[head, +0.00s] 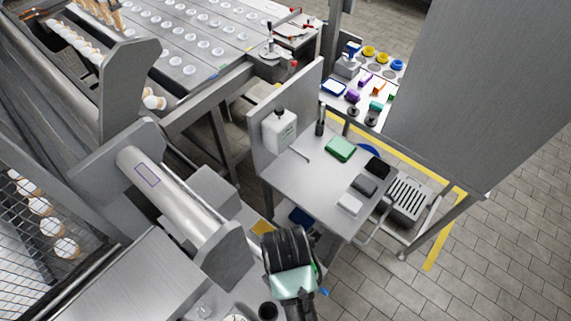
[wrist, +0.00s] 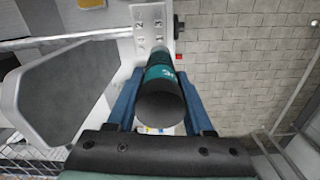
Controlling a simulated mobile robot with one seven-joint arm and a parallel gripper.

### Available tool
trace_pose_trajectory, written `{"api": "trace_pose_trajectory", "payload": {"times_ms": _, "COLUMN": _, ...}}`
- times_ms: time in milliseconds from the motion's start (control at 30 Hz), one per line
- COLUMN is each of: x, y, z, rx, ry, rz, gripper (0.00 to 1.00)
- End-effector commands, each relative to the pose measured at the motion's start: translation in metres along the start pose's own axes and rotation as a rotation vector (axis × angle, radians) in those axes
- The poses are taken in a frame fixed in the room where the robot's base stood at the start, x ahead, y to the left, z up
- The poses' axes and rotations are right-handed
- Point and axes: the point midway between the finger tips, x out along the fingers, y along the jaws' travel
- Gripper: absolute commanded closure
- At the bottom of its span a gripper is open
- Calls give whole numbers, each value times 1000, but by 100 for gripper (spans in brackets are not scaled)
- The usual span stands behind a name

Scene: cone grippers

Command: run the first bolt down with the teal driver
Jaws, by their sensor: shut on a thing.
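The teal driver (wrist: 159,72) shows in the wrist view as a black cylinder with a teal band, its wide black end towards the camera. My gripper (wrist: 160,78) has its two blue fingers on either side of the driver and is shut on it. The driver points away from me towards a pale metal plate (wrist: 148,14) with several small dark bolt heads or holes. The driver's tip is hidden behind its body, so I cannot tell whether it touches a bolt. Which bolt is the first is not clear. In the head view my black and pale green wrist is at the bottom centre; the driver is not clearly visible.
A grey angled bracket (wrist: 60,95) stands close on the left in the wrist view. In the head view a steel roller (head: 172,190) lies left of my wrist. Open tiled floor lies right.

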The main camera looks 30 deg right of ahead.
Motion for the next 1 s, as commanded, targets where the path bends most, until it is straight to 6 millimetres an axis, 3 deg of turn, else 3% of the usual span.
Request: {"api": "trace_pose_trajectory", "payload": {"times_ms": 1000, "x": 12, "y": 0, "z": 0, "rx": 0, "ry": 0, "rz": 1, "gripper": 100}}
